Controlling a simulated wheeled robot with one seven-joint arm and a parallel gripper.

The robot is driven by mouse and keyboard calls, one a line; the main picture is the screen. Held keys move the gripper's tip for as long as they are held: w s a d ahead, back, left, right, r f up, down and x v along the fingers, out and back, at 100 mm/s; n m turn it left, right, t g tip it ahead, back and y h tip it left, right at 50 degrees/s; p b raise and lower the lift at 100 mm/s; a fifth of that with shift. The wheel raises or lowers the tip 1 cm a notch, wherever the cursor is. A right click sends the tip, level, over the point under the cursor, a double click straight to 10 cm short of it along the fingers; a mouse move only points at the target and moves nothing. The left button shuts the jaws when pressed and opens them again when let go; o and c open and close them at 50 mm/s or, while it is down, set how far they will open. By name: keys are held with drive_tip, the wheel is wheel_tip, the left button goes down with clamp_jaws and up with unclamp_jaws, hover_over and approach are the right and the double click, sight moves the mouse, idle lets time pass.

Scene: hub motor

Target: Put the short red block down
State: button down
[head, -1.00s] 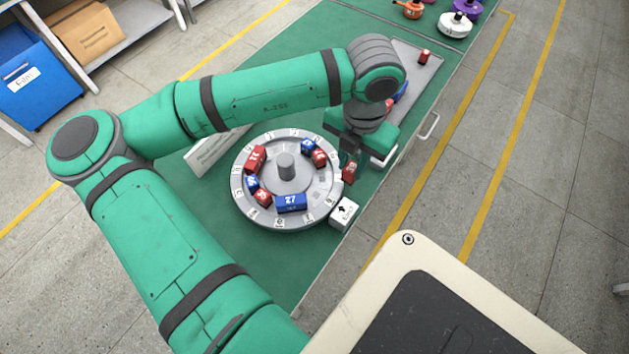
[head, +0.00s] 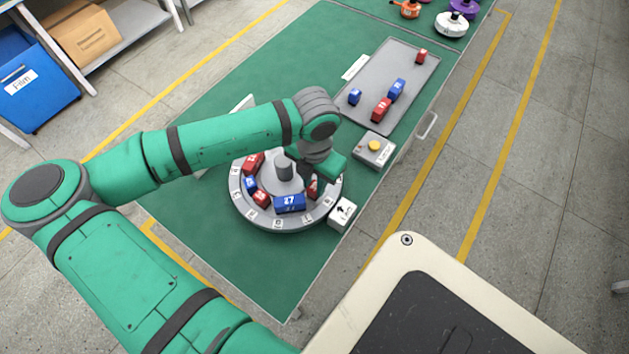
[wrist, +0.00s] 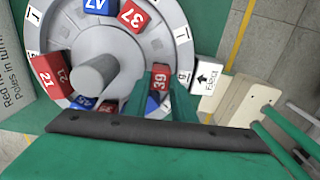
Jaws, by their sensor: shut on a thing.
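My gripper (wrist: 172,103) is shut on a short red block (wrist: 160,80) marked 39. The block is over the inner ring at the right side of the grey round hub motor (head: 239,206), between its centre post (wrist: 90,82) and the white Eject sign (wrist: 208,78). In the head view the red block (head: 313,188) shows partly under my gripper. I cannot tell whether it touches the ring. A large blue block (head: 289,203) sits just left of it. A red block marked 37 (wrist: 133,15) sits on the ring's far side.
Other red and blue blocks stand on the ring, including red 21 (wrist: 50,75). A grey tray (head: 415,75) holds several blocks behind. A box with a yellow button (head: 374,147) stands between. The green bench (head: 300,60) is clear at the back left.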

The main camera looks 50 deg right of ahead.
sight(314, 187)
drive_tip(key=c, duration=1.5)
unclamp_jaws()
drive_tip(key=shift+f, duration=0.1)
wheel_tip(314, 187, up, 12)
drive_tip(key=shift+r, duration=0.15)
